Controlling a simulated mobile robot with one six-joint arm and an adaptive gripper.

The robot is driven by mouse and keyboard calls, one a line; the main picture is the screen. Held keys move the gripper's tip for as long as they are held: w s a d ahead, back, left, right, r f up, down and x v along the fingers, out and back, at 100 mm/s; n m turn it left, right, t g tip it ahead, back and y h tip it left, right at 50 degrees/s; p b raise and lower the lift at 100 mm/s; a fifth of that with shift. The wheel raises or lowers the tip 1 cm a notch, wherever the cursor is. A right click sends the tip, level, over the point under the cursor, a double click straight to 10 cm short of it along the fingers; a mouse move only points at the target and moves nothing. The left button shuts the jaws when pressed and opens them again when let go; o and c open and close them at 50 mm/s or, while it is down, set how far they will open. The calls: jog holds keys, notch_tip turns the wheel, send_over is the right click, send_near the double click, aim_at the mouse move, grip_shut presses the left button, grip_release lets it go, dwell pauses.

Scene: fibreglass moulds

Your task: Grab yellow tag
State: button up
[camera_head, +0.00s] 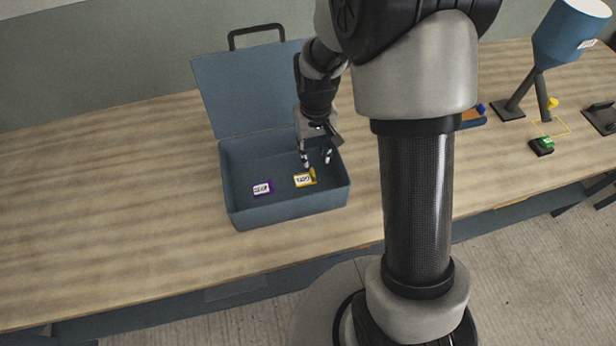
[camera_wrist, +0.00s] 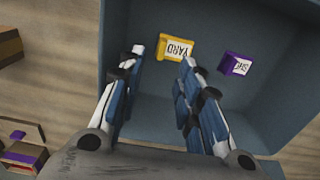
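The yellow tag (camera_head: 304,179) with a white label lies on the floor of an open blue box (camera_head: 292,212). It also shows in the wrist view (camera_wrist: 177,48), between and just beyond my fingertips. My gripper (camera_head: 316,160) is inside the box, open and empty, just behind the yellow tag in the head view. In the wrist view the fingers (camera_wrist: 163,62) stand apart on either side of the tag's line. I cannot tell the exact height of the fingertips above the tag.
A purple tag (camera_head: 262,188) lies in the box, left of the yellow one. The box walls stand close around my gripper, and its lid (camera_head: 235,90) is raised behind. A blue hopper (camera_head: 570,35) and a green button (camera_head: 543,145) are at right. The table's left side is clear.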

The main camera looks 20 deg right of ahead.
aim_at(313, 172)
notch_tip(313, 172, down, 9)
jog(key=b, duration=0.3)
jog(key=shift+a, duration=0.15)
jog(key=shift+c, duration=0.3)
grip_shut()
